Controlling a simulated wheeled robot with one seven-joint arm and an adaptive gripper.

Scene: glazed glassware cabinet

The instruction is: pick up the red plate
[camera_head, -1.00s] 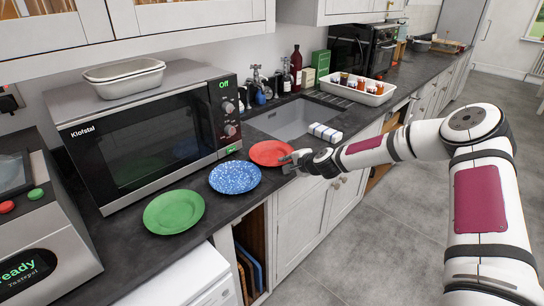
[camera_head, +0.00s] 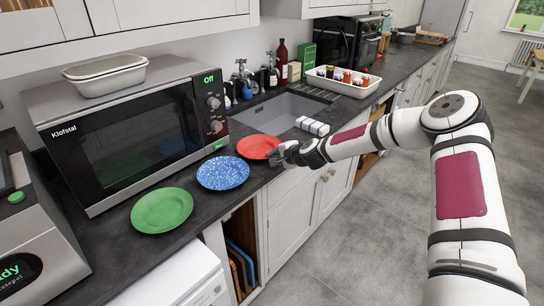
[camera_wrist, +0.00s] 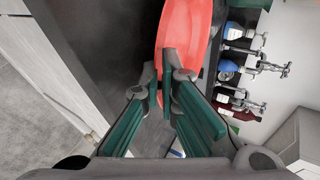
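The red plate (camera_head: 258,147) lies at the right end of a row of plates, by the counter's front edge near the sink. In the wrist view the plate (camera_wrist: 186,32) fills the upper middle, seen at a steep slant. My gripper (camera_head: 276,156) is at the plate's right-hand rim. In the wrist view the fingertips (camera_wrist: 161,68) are close together with the rim between them, one finger on each side, so it looks shut on the rim. The exact contact is partly hidden by the fingers. I see no clear gap under the plate in the head view.
A blue speckled plate (camera_head: 222,173) and a green plate (camera_head: 162,211) lie to the left, before the microwave (camera_head: 130,130). A sink (camera_head: 275,112), a striped packet (camera_head: 313,126) and a white tray of jars (camera_head: 345,88) are behind and right.

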